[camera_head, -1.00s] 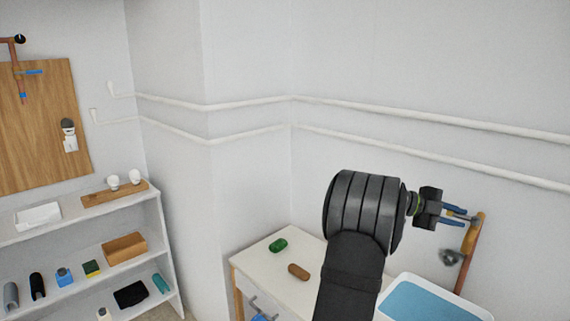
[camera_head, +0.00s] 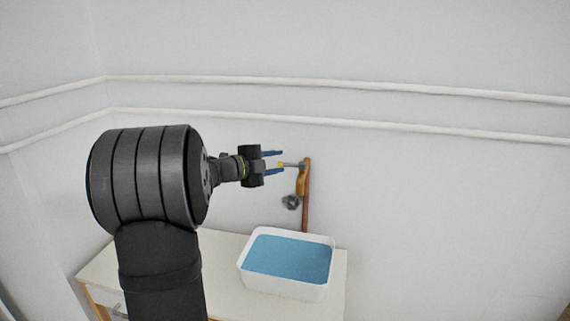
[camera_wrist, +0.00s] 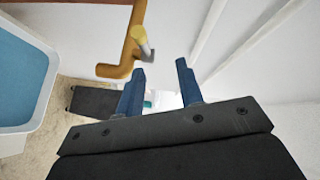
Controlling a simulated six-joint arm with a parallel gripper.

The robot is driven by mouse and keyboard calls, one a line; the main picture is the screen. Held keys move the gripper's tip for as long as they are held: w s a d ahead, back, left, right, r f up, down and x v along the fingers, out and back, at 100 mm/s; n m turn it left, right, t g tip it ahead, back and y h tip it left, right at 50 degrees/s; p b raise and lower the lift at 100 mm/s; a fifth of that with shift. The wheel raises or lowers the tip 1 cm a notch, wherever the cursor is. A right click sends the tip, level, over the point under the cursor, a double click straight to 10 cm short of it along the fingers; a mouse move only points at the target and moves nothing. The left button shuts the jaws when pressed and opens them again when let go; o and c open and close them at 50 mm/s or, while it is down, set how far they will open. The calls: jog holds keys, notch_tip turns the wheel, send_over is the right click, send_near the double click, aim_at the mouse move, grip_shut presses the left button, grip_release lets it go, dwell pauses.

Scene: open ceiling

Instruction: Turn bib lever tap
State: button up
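The bib tap (camera_head: 303,180) is a brass-orange body on a copper pipe against the white wall. Its short grey lever (camera_head: 291,164) with a yellow end points left toward my gripper. My gripper (camera_head: 283,161) is open, its two blue fingers reaching right toward the lever. In the wrist view the open fingers of my gripper (camera_wrist: 158,69) show empty space between them. The tap's orange body (camera_wrist: 113,70) and the yellow and grey lever part (camera_wrist: 141,42) lie just beyond the left finger's tip. I cannot tell whether a finger touches the lever.
A white basin with blue inside (camera_head: 245,266) stands on a pale worktop (camera_head: 222,292) below the tap. A dark round fitting (camera_head: 291,202) sits on the tap's lower left. Two white pipes (camera_head: 350,129) run along the wall above.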

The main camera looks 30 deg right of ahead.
aim_at(284, 165)
jog(key=s+a+n+t+y, duration=0.1)
jog(key=s+a+t+y, duration=0.1)
jog(key=s+a+t, duration=0.35)
jog(key=x, duration=0.5)
jog(key=w+x, duration=0.1)
jog(key=x, duration=0.4)
jog(key=w+a+x, duration=0.1)
jog(key=x, duration=0.4)
jog(key=shift+w+d+f, duration=0.1)
jog(key=shift+w+f, duration=0.05)
jog(key=shift+f, duration=0.3)
jog(key=shift+c, duration=0.2)
grip_shut()
